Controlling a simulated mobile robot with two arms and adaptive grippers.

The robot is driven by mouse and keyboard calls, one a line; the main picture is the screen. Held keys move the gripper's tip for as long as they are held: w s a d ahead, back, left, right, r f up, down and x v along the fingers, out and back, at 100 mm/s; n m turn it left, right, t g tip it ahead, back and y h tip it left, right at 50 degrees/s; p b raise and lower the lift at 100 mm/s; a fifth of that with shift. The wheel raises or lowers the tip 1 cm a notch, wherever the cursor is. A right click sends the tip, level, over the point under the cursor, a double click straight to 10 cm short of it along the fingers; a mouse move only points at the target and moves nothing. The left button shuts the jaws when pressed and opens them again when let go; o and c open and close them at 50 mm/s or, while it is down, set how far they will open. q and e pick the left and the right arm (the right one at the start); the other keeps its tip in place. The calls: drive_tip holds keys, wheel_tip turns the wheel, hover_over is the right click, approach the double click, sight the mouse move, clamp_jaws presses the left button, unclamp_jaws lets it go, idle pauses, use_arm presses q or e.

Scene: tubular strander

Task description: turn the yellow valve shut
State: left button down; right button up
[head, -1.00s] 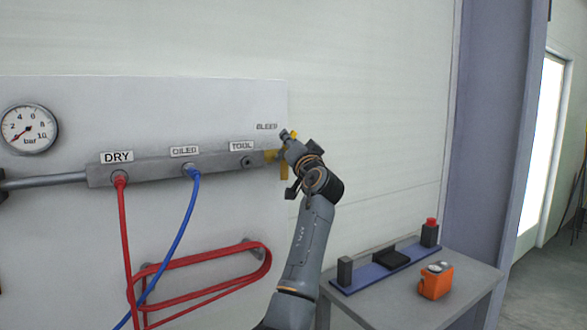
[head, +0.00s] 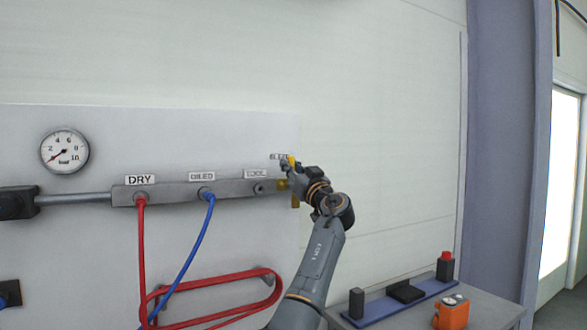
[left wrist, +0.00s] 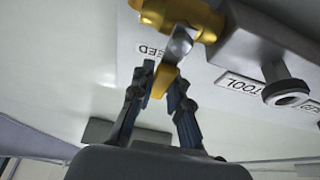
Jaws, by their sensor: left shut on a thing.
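The yellow valve is at the right end of the grey manifold bar, under the BLEED label. Its brass body (head: 283,184) shows partly behind my gripper in the head view, and from close up in the left wrist view (left wrist: 190,18). Its yellow lever (left wrist: 163,81) lies between the fingers in the left wrist view. My left gripper (left wrist: 160,84) is shut on this lever. In the head view my left gripper (head: 288,166) is at the valve and hides much of it. My right gripper is not in view.
The grey manifold (head: 230,190) carries a red hose (head: 142,250) and a blue hose (head: 190,250). A pressure gauge (head: 65,151) is at the left. At lower right a table (head: 490,310) holds a blue strip with black blocks and an orange box (head: 451,312).

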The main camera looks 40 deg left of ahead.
use_arm(q)
drive_tip(key=shift+f, duration=0.1)
drive_tip(key=c, duration=1.3)
unclamp_jaws()
drive_tip(key=shift+o, duration=0.2)
drive_tip(key=v, duration=1.2)
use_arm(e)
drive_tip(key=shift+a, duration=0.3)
